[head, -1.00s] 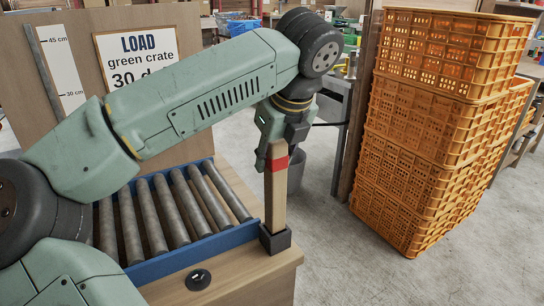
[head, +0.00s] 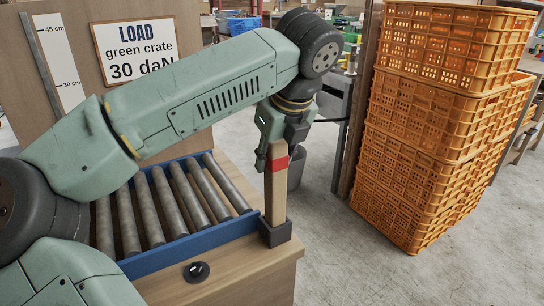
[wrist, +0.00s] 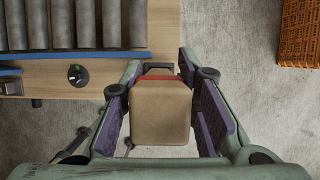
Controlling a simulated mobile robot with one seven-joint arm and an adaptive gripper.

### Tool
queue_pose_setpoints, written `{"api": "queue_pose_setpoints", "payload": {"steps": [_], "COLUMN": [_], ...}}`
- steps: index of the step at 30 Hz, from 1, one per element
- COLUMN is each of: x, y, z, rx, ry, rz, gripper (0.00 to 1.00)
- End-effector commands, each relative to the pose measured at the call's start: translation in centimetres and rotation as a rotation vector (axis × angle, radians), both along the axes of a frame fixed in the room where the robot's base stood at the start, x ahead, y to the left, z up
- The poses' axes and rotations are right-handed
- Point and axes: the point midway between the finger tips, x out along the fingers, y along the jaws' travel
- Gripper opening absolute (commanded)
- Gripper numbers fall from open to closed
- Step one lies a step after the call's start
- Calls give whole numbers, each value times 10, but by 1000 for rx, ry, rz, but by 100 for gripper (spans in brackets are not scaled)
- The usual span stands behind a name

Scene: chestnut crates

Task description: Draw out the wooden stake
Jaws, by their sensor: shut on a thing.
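The wooden stake (head: 276,201) stands upright with its lower end in a dark square socket (head: 276,234) at the corner of the wooden bench. A red band circles it near its top. My gripper (head: 272,158) is at the stake's top, pointing down. In the wrist view my gripper (wrist: 163,108) has a purple-lined finger on each side of the stake's top (wrist: 161,105), shut on it. The stake's lower end is hidden inside the socket, and in the wrist view its top hides most of the socket.
The roller conveyor (head: 160,248) with its blue rail lies left of the stake. A round black knob (head: 196,272) is on the bench top (head: 246,266). Tall orange crates (head: 425,130) stand at the right. Open floor lies between bench and crates.

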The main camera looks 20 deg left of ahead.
Motion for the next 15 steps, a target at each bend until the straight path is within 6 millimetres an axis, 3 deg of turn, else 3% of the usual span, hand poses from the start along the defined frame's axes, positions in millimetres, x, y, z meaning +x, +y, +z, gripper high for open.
{"api": "queue_pose_setpoints", "payload": {"steps": [15], "x": [0], "y": [0], "z": [-14], "rx": [1], "ry": [-1], "rz": [0], "gripper": [0]}}
